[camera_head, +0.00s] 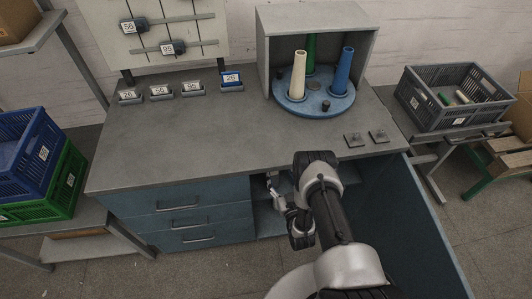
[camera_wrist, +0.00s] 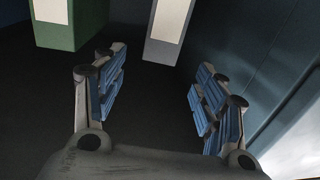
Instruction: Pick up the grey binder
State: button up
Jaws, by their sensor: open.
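The grey binder (camera_wrist: 161,50) stands upright at the top of the wrist view, with a pale label on its spine. Its upper part is cut off by the frame. My gripper (camera_wrist: 157,78) is open and empty, its two blue-padded fingers spread apart. The binder is beyond the fingertips, roughly in line with the gap between them and not touching. In the head view my gripper (camera_head: 276,190) is at the open compartment under the desk, partly hidden by my arm. I cannot make out the binder there.
A green binder (camera_wrist: 55,36) stands left of the grey one, with dark space between. A blue side wall (camera_wrist: 235,40) is close on the right. In the head view, the desk top (camera_head: 200,125) overhangs the compartment and an open blue door (camera_head: 400,190) is at its right.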

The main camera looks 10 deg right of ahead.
jog(key=shift+w+a+r+b, duration=0.2)
jog(key=shift+w+b, duration=0.7)
jog(key=shift+w, duration=1.65)
jog(key=shift+w+a+b, duration=0.3)
jog(key=shift+w+b, duration=0.65)
jog(key=shift+w, duration=1.6)
jog(key=shift+w+a+r+b, duration=0.2)
jog(key=shift+w+b, duration=0.7)
jog(key=shift+w, duration=1.65)
jog(key=shift+f, duration=0.1)
jog(key=shift+c, duration=0.4)
grip_shut()
